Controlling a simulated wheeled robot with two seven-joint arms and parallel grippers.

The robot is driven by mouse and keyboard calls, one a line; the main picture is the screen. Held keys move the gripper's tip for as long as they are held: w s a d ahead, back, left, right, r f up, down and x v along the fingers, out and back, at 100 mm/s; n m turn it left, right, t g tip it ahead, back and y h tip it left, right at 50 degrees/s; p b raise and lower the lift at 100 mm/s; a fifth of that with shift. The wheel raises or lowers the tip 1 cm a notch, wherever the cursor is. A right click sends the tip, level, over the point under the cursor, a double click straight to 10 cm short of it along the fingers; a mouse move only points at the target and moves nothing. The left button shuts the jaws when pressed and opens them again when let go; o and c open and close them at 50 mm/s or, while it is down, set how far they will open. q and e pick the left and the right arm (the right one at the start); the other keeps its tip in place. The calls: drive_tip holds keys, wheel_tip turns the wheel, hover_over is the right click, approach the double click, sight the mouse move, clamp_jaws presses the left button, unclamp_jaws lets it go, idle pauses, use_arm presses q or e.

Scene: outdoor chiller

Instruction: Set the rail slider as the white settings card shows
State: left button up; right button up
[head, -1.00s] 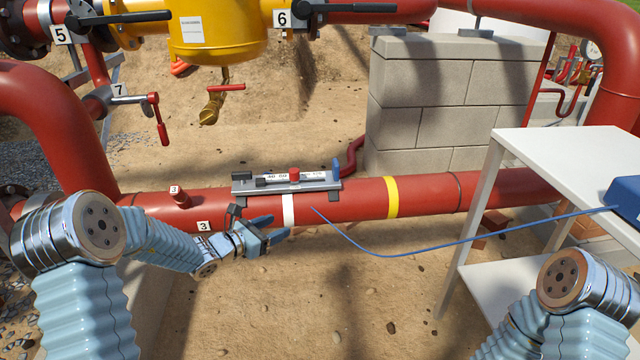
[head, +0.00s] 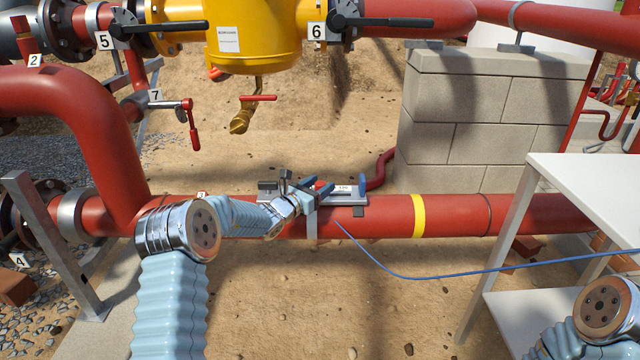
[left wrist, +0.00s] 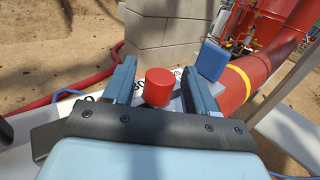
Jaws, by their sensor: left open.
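The rail slider (head: 345,199) is a grey rail with a white printed scale, mounted on top of the red pipe. Its red knob (left wrist: 158,87) stands between the two fingers of my left gripper (head: 317,187) in the left wrist view. In the head view the gripper covers much of the rail and the knob. A blue block (head: 362,188) stands at the rail's right end. A white card (head: 228,39) is on the yellow vessel; its print is too small to read. My right gripper is out of view.
The red pipe (head: 385,218) runs across, with a yellow band (head: 419,216). A blue cable (head: 420,277) hangs in front of it. A white table (head: 590,185) stands at the right and a block wall (head: 480,110) behind. Valve 7's red handle (head: 193,130) is at the upper left.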

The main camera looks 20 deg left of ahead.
use_arm(q)
drive_tip(key=shift+w+d, duration=0.15)
drive_tip(key=shift+w, duration=0.15)
clamp_jaws()
idle(1.3)
